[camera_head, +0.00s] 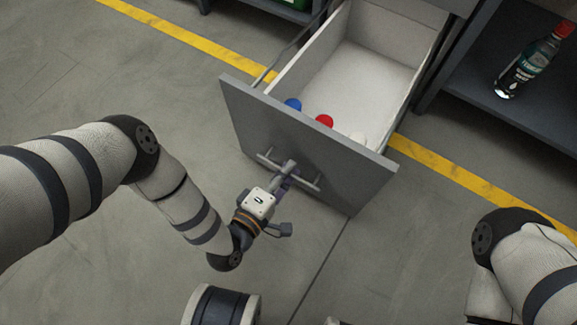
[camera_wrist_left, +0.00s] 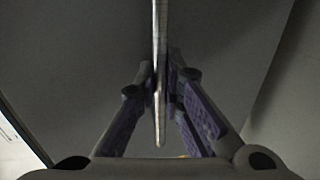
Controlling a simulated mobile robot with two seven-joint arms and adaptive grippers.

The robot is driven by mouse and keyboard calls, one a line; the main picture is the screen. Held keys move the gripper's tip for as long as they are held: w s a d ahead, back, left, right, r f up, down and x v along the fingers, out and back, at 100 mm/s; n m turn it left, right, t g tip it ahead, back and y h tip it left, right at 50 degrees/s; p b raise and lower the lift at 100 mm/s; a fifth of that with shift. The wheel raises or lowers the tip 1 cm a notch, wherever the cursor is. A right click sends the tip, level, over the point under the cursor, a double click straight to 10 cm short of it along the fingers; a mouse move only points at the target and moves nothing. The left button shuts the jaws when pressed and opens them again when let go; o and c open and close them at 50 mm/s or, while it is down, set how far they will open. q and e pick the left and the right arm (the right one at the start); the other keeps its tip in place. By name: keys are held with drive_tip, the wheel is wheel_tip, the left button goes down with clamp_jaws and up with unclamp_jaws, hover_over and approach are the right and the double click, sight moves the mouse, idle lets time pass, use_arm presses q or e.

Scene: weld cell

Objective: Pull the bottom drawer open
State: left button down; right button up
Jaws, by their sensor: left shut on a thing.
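The drawer (camera_head: 310,143) stands pulled well out, with its grey front panel facing me and its white inside showing. A bar handle (camera_head: 303,181) runs across the front panel. My left gripper (camera_head: 287,172) is shut on this handle. In the left wrist view, the handle bar (camera_wrist_left: 160,70) runs between the two purple-padded fingers of the gripper (camera_wrist_left: 160,92), and the drawer front (camera_wrist_left: 80,50) fills the background. My right arm (camera_head: 530,260) shows at the lower right, but its gripper is out of view.
In the drawer are things with a blue top (camera_head: 293,104), a red top (camera_head: 324,121) and a white top (camera_head: 357,137). A bottle with a red cap (camera_head: 525,65) is on a dark shelf (camera_head: 480,85) at right. Yellow lines (camera_head: 185,37) mark the otherwise clear floor.

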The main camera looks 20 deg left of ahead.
use_arm(q)
drive_tip(key=shift+s+d, duration=0.1)
drive_tip(key=c, duration=1.7)
unclamp_jaws()
drive_tip(key=v, duration=1.2)
drive_tip(key=shift+r, duration=0.1)
